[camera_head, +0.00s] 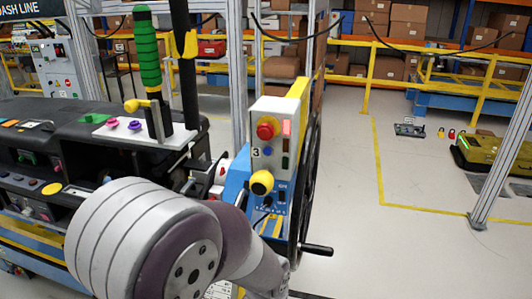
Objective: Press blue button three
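The grey control box (270,160) stands upright at the right end of the dashboard module. A white and purple arm of mine crosses the lower left foreground, below the box, and leaves the button uncovered. Neither gripper shows in this view.
The dashboard module (95,120) carries a green-handled lever (148,62) and several small knobs. A dark wheel with a crank handle (316,249) stands beside the box on its right. Grey floor (345,180) is open to the right, up to a metal post (503,155).

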